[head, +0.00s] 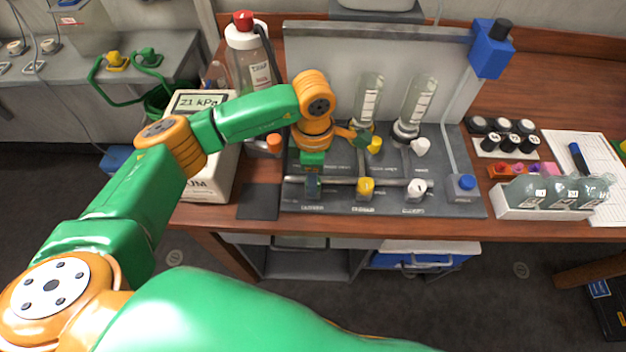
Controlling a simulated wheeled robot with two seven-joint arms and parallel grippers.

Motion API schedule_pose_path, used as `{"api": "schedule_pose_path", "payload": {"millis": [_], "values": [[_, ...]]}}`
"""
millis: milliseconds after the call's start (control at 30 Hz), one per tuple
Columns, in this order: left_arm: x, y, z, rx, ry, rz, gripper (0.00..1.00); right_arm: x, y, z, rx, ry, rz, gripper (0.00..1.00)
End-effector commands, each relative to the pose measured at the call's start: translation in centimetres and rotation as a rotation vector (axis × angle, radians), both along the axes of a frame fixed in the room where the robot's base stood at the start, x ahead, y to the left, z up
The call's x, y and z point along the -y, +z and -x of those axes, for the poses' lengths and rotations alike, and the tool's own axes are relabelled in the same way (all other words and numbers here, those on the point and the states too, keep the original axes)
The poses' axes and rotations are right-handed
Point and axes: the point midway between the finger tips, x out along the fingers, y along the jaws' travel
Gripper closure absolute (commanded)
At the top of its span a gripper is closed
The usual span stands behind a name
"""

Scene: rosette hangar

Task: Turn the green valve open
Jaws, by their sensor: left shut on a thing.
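A grey valve panel (460,205) stands on the wooden bench with flow tubes at its back. My left arm reaches over its left side. My left gripper (312,179) points down at the left end of the front pipe, above the CARRIER label. It is shut on the green valve (312,188), which shows only as a small dark green patch; its handle angle cannot be told. A yellow knob (366,187) and a white knob (417,188) sit further right on the same row. My right gripper is not in view.
Behind them are another yellow knob (375,145) and white knob (421,146). A gauge box (205,185) reading 21 kPa and a red-capped bottle (246,60) stand left of the panel. A bottle rack (545,214) and dark-capped vials (510,142) stand to the right.

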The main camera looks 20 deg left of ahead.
Motion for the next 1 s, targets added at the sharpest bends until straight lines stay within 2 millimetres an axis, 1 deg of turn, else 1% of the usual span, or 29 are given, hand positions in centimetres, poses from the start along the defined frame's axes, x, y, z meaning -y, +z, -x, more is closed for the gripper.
{"api": "schedule_pose_path", "payload": {"millis": [33, 100, 300, 500, 700, 1000], "values": [[0.0, -0.3, -0.1, 0.003, 0.039, 0.0, 1.0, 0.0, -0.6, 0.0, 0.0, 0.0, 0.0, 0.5], [0.0, -0.3, 0.0, 0.002, 0.102, 0.001, 1.0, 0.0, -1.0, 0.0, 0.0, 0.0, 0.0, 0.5], [0.0, -0.2, -0.1, 0.002, 0.263, 0.001, 1.0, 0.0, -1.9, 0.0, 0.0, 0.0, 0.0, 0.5], [0.0, -0.1, -0.1, 0.002, 0.383, 0.001, 1.0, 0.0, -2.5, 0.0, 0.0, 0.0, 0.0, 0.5], [0.0, 0.0, -0.1, 0.003, 0.458, 0.001, 1.0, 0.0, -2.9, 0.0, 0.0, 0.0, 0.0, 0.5], [0.0, 0.1, -0.1, 0.002, 0.498, 0.001, 1.0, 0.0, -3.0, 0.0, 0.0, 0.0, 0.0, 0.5]]}}
